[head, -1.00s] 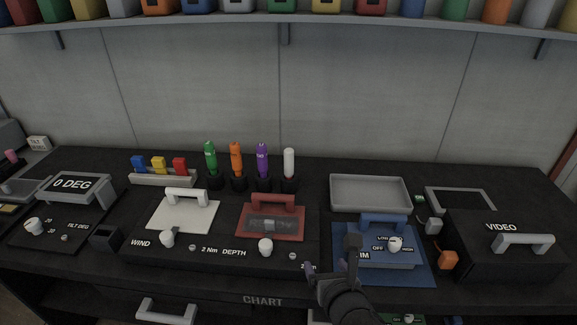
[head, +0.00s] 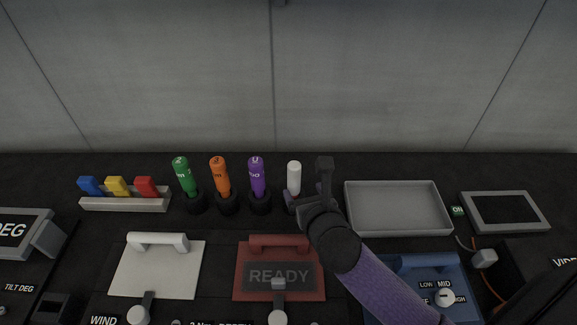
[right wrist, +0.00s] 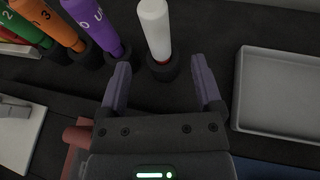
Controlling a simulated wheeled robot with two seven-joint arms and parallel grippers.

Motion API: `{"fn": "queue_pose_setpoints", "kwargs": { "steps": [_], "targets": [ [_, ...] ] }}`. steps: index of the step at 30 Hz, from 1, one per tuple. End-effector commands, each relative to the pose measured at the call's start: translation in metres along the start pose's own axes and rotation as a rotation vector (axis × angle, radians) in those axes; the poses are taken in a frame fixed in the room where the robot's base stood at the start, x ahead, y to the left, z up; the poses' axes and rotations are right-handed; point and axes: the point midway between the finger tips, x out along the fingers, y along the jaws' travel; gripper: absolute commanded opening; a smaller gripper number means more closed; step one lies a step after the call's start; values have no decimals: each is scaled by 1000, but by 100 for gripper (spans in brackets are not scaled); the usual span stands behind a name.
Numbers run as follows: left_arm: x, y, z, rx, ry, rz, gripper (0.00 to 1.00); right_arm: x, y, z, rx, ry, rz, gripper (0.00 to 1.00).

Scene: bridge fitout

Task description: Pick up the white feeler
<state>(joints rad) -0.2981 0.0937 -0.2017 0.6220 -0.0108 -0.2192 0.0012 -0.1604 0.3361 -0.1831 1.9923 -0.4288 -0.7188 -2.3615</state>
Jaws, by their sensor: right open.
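The white feeler (head: 294,176) stands upright in a dark round holder at the back of the bench, right of the purple one. In the right wrist view the white feeler (right wrist: 154,27) stands in its black holder (right wrist: 163,69), just beyond and between the fingertips. My right gripper (head: 308,190) is close to the white feeler, and it also shows in the right wrist view (right wrist: 161,78) with its two fingers apart and nothing between them. In the head view the gripper partly hides the feeler's holder. My left gripper is not in view.
Purple (head: 257,177), orange (head: 220,177) and green (head: 183,177) feelers stand in holders to the left. An empty grey tray (head: 398,230) lies right of my gripper. A red panel reading READY (head: 308,291) and a white panel (head: 151,270) lie in front.

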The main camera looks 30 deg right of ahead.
Motion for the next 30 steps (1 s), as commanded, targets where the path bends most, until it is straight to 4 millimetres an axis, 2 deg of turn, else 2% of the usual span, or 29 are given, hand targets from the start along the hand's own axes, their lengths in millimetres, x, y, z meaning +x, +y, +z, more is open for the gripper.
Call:
{"fn": "queue_pose_setpoints", "kwargs": {
  "steps": [1,5,12,15,20,23,30],
  "targets": [
    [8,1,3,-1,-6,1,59,12,0,-3,3,-1,0,84],
    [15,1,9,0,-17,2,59,32,0,-4,2,0,-2,84],
    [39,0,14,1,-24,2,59,78,3,-8,2,1,-1,84],
    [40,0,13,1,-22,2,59,84,4,-6,1,1,1,84],
    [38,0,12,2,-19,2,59,83,3,-4,0,1,1,84],
    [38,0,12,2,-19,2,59,83,3,-4,0,1,1,67],
    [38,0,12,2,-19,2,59,83,3,-4,0,1,1,16]
  ]
}}
